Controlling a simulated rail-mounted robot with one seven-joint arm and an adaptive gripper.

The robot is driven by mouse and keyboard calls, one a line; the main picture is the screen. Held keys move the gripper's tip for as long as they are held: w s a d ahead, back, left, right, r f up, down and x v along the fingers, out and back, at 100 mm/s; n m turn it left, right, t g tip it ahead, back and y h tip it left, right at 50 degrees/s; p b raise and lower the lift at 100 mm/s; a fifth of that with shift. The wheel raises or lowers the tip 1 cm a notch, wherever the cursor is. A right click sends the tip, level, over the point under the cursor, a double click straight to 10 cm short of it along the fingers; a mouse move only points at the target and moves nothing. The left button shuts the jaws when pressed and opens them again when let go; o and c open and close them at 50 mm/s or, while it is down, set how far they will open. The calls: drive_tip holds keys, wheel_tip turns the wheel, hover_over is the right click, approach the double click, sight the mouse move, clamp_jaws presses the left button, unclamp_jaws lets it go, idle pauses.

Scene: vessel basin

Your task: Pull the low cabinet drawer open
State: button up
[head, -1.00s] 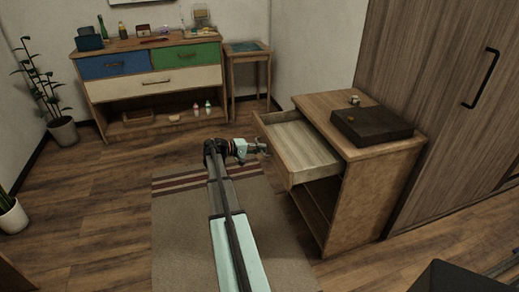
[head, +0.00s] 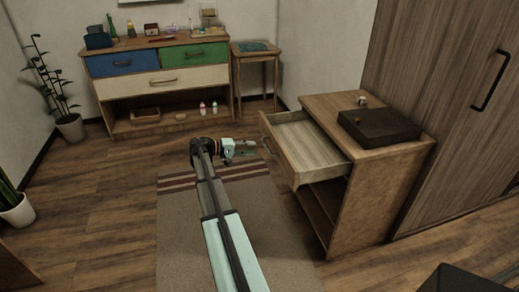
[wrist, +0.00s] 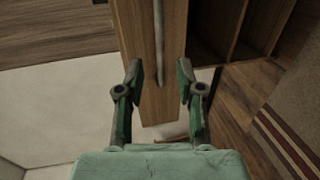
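The low cabinet (head: 375,195) stands at the right, with its top drawer (head: 310,150) pulled well out to the left, its pale inside showing. An open compartment lies below the drawer. In the wrist view the brown drawer front (wrist: 172,95) and its thin bar handle (wrist: 158,40) lie ahead of my gripper. My gripper (head: 250,148) is just left of the drawer front, apart from it and empty. In the wrist view, the two fingers of my gripper (wrist: 160,75) are spread, with the handle line between and beyond them.
A dark flat box (head: 380,128) and a small object (head: 362,101) sit on the cabinet top. A tall wardrobe (head: 450,90) is behind it. A striped rug (head: 190,230) lies under my arm. A dresser (head: 165,85), small table (head: 255,50) and plants stand farther back.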

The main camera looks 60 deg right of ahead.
drive_tip(key=shift+v, duration=1.9)
